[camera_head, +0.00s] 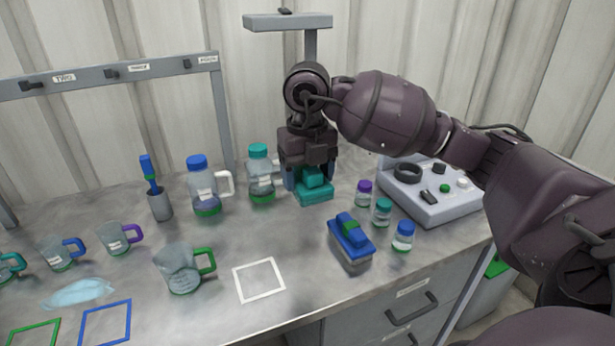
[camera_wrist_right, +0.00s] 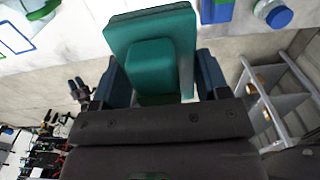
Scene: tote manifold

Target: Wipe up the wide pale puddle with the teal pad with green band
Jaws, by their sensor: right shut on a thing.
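The teal pad (camera_head: 315,192) is at the back of the table, with its raised teal grip between the fingers of my right gripper (camera_head: 308,178). My right gripper is shut on it. In the right wrist view the teal pad (camera_wrist_right: 150,35) fills the upper middle, and a sliver of darker green shows by the fingers. I cannot tell whether its underside touches the table. The wide pale puddle (camera_head: 78,292) lies at the front left of the table, far from the pad. My left gripper is not seen in the head view.
A blue pad with green band (camera_head: 350,242) and several small jars (camera_head: 382,212) stand right of centre. Two bottles (camera_head: 203,190), a brush holder (camera_head: 159,205) and several mugs (camera_head: 180,268) stand left. A control box (camera_head: 430,205) sits right. The white outlined square (camera_head: 259,280) is empty.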

